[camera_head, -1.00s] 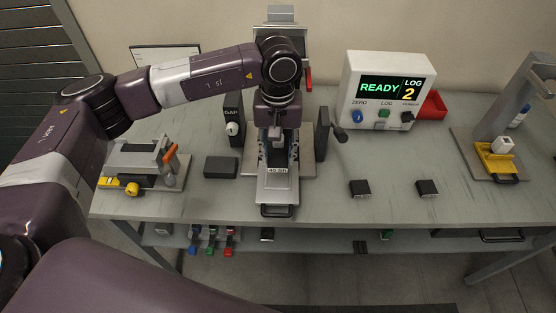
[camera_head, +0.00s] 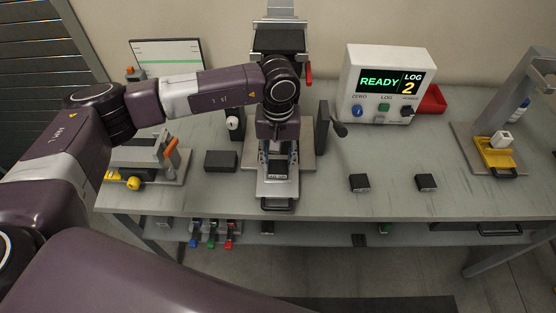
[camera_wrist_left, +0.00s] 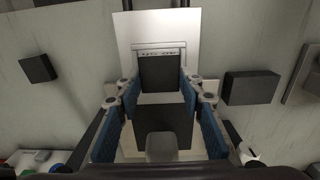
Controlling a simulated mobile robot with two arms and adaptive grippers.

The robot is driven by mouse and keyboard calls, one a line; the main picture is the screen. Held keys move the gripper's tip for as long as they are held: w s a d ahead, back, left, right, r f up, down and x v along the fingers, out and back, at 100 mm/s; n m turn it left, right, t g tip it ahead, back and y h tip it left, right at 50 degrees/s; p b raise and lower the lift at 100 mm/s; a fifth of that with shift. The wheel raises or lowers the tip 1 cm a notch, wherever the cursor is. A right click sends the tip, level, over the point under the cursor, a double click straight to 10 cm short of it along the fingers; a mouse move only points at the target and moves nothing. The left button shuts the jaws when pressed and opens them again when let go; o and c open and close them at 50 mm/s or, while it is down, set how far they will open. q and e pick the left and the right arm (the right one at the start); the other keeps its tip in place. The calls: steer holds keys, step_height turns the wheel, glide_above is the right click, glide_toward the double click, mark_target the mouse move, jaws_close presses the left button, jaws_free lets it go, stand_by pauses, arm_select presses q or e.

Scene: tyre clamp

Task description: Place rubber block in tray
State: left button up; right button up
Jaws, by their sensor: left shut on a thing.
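My arm hides most of the grip there, and I cannot tell whether the held block touches the tray. My right gripper is out of view.
A large dark block (camera_head: 221,161) lies left of the tray. Two small dark blocks (camera_head: 360,183) (camera_head: 426,182) lie to the right. A READY console (camera_head: 386,85) and red bin (camera_head: 432,100) stand behind. A toggle fixture (camera_head: 145,158) is at left.

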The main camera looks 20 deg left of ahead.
mark_target(278, 164)
arm_select(q)
steer(key=shift+f+b, duration=0.35)
steer(key=shift+r, duration=0.1)
steer(key=o, duration=1.3)
steer(key=shift+c, duration=0.2)
steer(key=shift+r+p, duration=0.2)
steer(key=shift+p, duration=0.15)
steer(key=shift+r+p, duration=0.65)
steer(key=shift+p, duration=0.25)
steer(key=shift+w+r+b, duration=0.1)
steer(key=shift+r+b, duration=0.4)
steer(key=shift+b, duration=0.55)
step_height(278, 164, up, 10)
steer(key=b, duration=0.3)
steer(key=shift+r, duration=0.25)
